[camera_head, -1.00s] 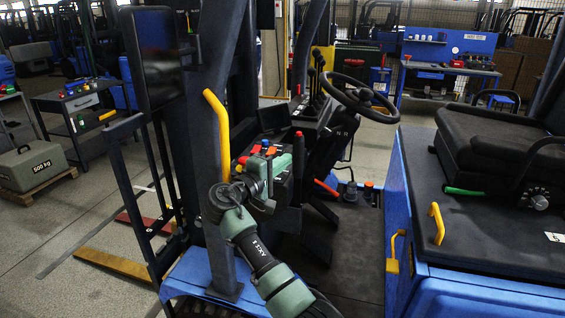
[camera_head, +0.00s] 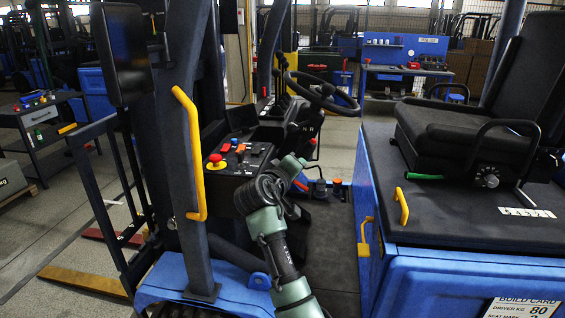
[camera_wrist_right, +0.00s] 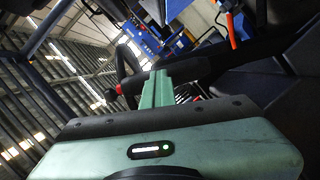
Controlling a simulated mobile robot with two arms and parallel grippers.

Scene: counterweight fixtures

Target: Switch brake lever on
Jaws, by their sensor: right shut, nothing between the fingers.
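My right gripper (camera_head: 301,162) reaches in from below, beside the steering column of the blue truck. In the right wrist view its green fingers (camera_wrist_right: 157,88) are shut with nothing between them. A dark bar with a red end (camera_wrist_right: 113,92) crosses just beyond the fingertips; it looks like the brake lever, but I cannot tell whether they touch. In the head view a small red tip (camera_head: 313,141) shows just above the gripper, and the lever's lower part is hidden. An orange-red handle (camera_head: 301,185) sits lower, behind the gripper. My left gripper is not in view.
The control console (camera_head: 238,160) with a red mushroom button stands left of my gripper. A yellow grab handle (camera_head: 190,150) is on the mast post. The steering wheel (camera_head: 322,92) is above, and the black seat (camera_head: 465,135) is at right. The footwell floor is open.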

